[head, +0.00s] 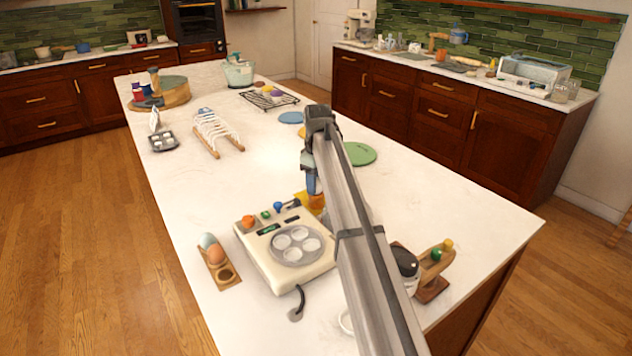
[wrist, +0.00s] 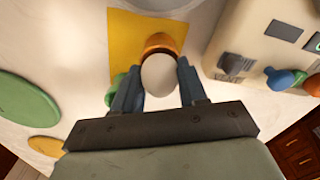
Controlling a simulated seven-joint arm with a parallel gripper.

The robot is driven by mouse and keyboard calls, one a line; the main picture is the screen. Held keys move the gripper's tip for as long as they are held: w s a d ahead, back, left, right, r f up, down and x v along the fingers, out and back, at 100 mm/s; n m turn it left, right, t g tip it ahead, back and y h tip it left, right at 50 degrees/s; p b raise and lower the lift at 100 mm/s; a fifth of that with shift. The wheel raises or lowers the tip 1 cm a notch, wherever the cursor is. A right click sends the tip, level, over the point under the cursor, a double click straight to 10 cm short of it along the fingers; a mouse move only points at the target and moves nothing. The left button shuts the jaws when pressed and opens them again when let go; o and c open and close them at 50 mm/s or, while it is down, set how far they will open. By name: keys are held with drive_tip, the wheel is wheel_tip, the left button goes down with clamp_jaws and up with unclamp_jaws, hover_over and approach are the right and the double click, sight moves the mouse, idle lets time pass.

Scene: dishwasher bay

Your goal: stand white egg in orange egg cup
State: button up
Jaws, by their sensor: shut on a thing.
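My gripper (wrist: 159,82) is shut on the white egg (wrist: 159,73), with one finger on each side of it. The orange egg cup (wrist: 160,41) shows just beyond the egg in the wrist view, and the egg overlaps part of it. I cannot tell whether the egg touches the cup or is held above it. The cup stands on a yellow mat (wrist: 128,32). In the head view my gripper (head: 312,190) is low beside the cream egg cooker, and my arm hides the egg.
A green cup (wrist: 112,95) stands close by my left finger. The cream egg cooker (head: 262,262) with knobs is close on the other side. A wooden egg rack (head: 226,279) holds a pale and a brown egg. A green disc (head: 358,154) lies flat behind my arm.

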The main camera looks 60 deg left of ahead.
drive_tip(key=shift+f, duration=0.25)
idle(0.4)
drive_tip(key=o, duration=0.7)
drive_tip(key=shift+o, duration=0.4)
drive_tip(key=shift+o, duration=1.3)
drive_tip(key=shift+r, duration=0.15)
drive_tip(key=shift+r, duration=3.85)
